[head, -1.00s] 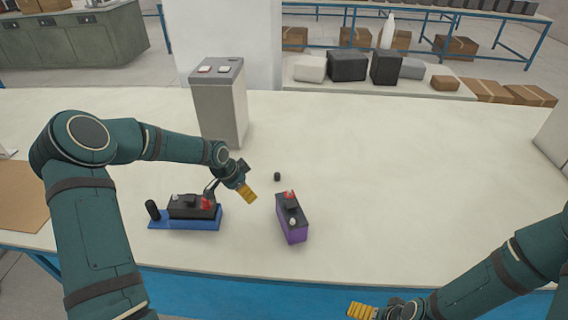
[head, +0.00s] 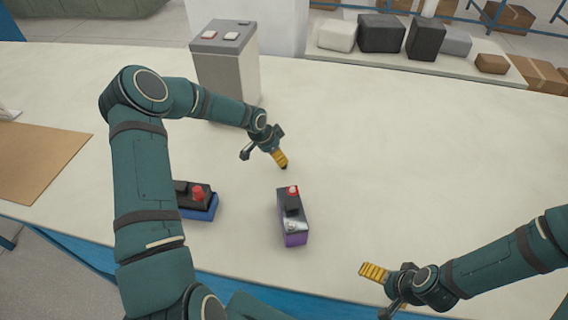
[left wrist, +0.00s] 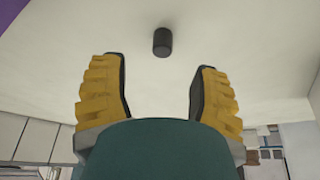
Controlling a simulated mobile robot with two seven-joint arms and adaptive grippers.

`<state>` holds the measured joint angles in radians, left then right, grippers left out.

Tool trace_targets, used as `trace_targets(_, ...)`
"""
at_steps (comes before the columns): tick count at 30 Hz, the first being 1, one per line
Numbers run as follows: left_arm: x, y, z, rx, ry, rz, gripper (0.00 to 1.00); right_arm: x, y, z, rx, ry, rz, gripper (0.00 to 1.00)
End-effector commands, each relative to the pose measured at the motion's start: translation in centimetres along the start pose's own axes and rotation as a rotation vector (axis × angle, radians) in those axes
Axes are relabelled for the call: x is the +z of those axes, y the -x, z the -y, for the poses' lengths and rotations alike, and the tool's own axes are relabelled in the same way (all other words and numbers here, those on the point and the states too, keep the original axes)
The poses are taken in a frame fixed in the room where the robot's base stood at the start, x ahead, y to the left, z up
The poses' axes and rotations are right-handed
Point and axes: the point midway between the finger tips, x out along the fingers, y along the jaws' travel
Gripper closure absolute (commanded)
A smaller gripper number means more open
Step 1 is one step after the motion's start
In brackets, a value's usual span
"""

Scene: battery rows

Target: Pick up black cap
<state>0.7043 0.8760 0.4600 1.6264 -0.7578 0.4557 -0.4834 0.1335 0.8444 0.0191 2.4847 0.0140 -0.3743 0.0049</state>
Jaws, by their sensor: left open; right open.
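The black cap (left wrist: 162,42) is a small dark cylinder on the pale tabletop. In the left wrist view it stands beyond the fingertips, centred between them, with clear space around it. My left gripper (left wrist: 158,75) is open and empty. In the head view my left gripper (head: 279,158) reaches down over the table, and only a dark bit of the cap (head: 284,167) shows at its fingertip. My right gripper (head: 374,272) is open and empty near the table's front edge, away from the cap.
A purple battery (head: 294,222) with a red cap stands just in front of the left gripper. A dark battery on a blue base (head: 200,205) is partly hidden by my left arm. A grey box (head: 226,75) stands behind that arm.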

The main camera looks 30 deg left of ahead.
Motion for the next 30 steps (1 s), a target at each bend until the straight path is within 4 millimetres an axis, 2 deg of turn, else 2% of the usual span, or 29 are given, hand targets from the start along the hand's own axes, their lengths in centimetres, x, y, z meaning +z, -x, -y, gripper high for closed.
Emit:
trace_targets(3,0.0,-1.4,0.0,0.0,0.001,0.0,0.38,0.0,-0.1,0.0,0.0,0.0,-0.001,0.0)
trace_targets(8,0.0,-2.2,0.0,0.0,0.001,-0.001,0.38,0.0,-0.1,0.0,0.0,0.0,-0.001,0.0)
trace_targets(18,0.0,-6.6,0.2,0.0,0.002,-0.001,0.38,0.0,-0.2,-0.1,0.0,0.0,-0.001,0.0)
trace_targets(28,0.0,-7.1,0.2,-0.002,0.001,-0.001,0.36,0.0,-0.2,-0.1,0.0,0.0,-0.001,0.0)
trace_targets(30,0.0,-7.1,0.2,-0.002,0.001,-0.001,0.58,0.0,-0.2,-0.1,0.0,0.0,-0.001,0.0)
